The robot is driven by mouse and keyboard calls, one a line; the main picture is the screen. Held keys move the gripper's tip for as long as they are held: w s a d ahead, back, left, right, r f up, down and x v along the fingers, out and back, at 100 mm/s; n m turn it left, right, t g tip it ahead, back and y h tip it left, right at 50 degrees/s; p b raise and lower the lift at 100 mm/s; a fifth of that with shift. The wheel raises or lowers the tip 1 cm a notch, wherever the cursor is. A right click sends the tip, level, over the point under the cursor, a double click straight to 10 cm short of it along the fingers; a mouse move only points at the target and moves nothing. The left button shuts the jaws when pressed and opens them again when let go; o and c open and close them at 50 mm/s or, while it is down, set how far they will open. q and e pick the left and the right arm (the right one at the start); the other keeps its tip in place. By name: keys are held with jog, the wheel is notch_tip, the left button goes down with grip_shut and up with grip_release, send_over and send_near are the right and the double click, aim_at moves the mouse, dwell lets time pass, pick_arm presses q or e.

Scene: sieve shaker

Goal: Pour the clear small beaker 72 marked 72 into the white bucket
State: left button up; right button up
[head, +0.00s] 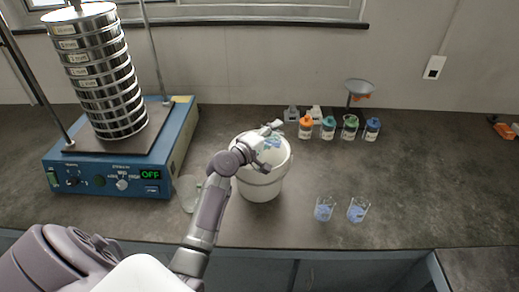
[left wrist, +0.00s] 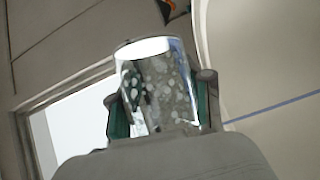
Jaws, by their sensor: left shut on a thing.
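The white bucket (head: 262,185) stands upright on the bench, in the middle of the head view. My left gripper (head: 268,145) is over the bucket's open mouth and shut on a clear small beaker (head: 274,142). In the left wrist view the beaker (left wrist: 157,85) sits between the two green-padded fingers, with pale specks inside or on its wall. Its marking cannot be read, and its exact tilt cannot be told. The inside of the bucket is partly hidden by the gripper. My right gripper is not in view.
Two small beakers with blue contents (head: 324,209) (head: 357,210) stand right of the bucket. A clear vessel (head: 188,192) is left of it, partly behind my arm. Several capped bottles (head: 328,128) stand behind. The sieve shaker (head: 110,150) reads OFF. The bench's right side is mostly clear.

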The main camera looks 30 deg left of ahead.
pick_arm(q)
jog(key=shift+a+r+n+t+b, duration=0.15)
jog(key=shift+r+n+t+b, duration=0.15)
jog(key=shift+n+b, duration=0.25)
dwell(1.0)
